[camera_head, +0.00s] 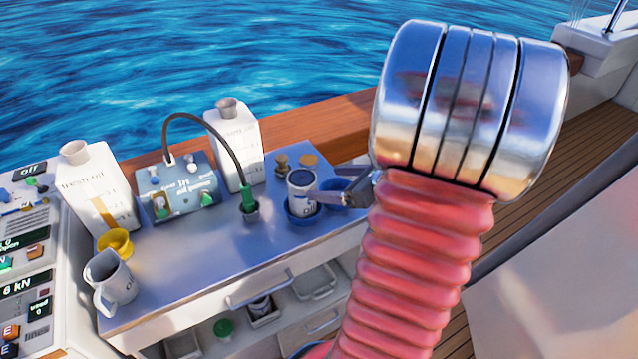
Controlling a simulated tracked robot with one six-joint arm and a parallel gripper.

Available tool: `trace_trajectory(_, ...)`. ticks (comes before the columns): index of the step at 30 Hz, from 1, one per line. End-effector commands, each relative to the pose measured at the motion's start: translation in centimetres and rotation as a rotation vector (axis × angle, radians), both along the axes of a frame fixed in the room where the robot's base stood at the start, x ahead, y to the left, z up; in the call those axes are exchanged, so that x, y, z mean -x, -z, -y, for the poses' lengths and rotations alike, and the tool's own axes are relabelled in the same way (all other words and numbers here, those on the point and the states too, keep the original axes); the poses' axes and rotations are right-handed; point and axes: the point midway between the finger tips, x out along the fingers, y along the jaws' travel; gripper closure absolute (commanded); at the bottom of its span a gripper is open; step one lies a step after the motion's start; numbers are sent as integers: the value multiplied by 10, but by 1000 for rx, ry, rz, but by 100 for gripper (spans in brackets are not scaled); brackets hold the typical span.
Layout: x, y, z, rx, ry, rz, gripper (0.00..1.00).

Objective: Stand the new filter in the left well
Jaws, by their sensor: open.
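A white filter (301,186) with a dark top and a dark printed label stands upright in the left blue well (303,217) on the worktop. The right blue well (333,184) is just beside it, partly hidden by my gripper. My gripper (326,184) reaches in from the right with its jaws open. One finger is close to the filter's right side; I cannot tell whether it touches. The red ribbed sleeve and chrome rings of my arm fill the right of the view.
The worktop (205,262) also holds a blue-grey unit (178,190) with a black hose, two white jugs (98,185) (235,150), a yellow funnel (115,242) and a grey pitcher (112,282). Open shelves below hold a dark-banded canister (260,306) and a green-capped item (223,328).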

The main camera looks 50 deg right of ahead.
Motion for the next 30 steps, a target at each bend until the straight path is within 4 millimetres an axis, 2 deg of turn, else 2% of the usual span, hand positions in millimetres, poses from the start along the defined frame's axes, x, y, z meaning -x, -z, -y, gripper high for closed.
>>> trace_trajectory(6,9,-5,0,0,-1,0,20)
trace_trajectory(30,6,-6,-4,11,-20,-3,20)
